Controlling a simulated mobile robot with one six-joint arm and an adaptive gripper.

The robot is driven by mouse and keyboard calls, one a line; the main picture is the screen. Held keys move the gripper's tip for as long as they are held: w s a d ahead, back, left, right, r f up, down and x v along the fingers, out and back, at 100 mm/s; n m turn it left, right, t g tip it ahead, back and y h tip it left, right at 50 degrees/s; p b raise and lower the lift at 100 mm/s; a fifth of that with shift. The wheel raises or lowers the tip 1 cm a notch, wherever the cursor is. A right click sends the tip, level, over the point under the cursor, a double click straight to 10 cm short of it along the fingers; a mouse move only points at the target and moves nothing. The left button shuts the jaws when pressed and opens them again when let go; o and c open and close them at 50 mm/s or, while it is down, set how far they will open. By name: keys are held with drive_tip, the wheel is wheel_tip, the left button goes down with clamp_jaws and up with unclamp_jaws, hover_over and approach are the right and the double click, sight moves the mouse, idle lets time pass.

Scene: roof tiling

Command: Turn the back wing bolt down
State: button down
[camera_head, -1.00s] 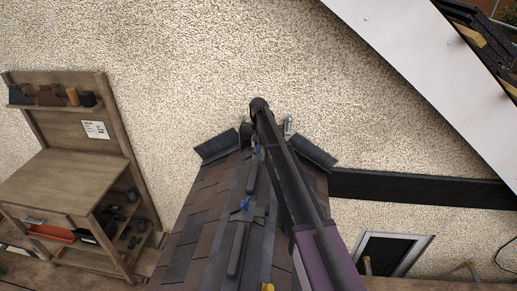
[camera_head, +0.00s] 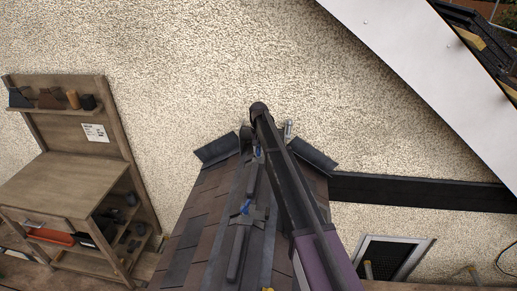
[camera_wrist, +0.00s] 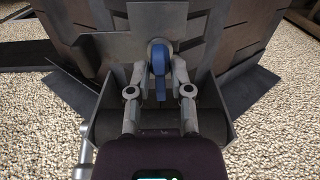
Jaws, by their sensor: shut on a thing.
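The back wing bolt (camera_wrist: 158,58), blue, sits between the two grey fingers of my gripper (camera_wrist: 159,78) in the wrist view. The fingers close on it from both sides, and its long wing points toward my palm. In the head view the back wing bolt (camera_head: 257,151) is a small blue spot near the wall, partly covered by my arm. My gripper is mostly hidden there. A second blue wing bolt (camera_head: 246,207) stands nearer on the ridge, on a dark clamp piece, apart from my gripper.
The shingled roof (camera_head: 199,215) runs up to the pebbled wall (camera_head: 200,60). Dark flashing (camera_head: 316,156) flanks its far end. A small grey fitting (camera_head: 288,130) stands there too. A wooden shelf bench (camera_head: 60,185) stands left. A dark beam (camera_head: 420,190) runs right.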

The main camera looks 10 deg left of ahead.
drive_tip(key=m, duration=0.5)
drive_tip(key=shift+w, duration=0.1)
drive_tip(key=shift+r, duration=0.1)
drive_tip(key=c, duration=0.7)
unclamp_jaws()
drive_tip(key=shift+c, duration=0.2)
drive_tip(key=shift+n, duration=0.4)
drive_tip(key=n, duration=0.4)
wheel_tip(320, 180, up, 14)
drive_tip(key=p, duration=1.4)
drive_tip(key=s+d+f+n+b, duration=0.1)
drive_tip(key=s+d+f+b, duration=0.3)
drive_tip(key=s+d, duration=0.2)
drive_tip(key=s+d+f+n+t+b, duration=0.1)
drive_tip(key=s+d+f+b, duration=0.4)
drive_tip(key=s, duration=0.5)
drive_tip(key=s+d+f+n+y+b, duration=0.1)
drive_tip(key=s+d+f+b, duration=0.4)
drive_tip(key=s+d, duration=0.3)
drive_tip(key=shift+n, duration=0.3)
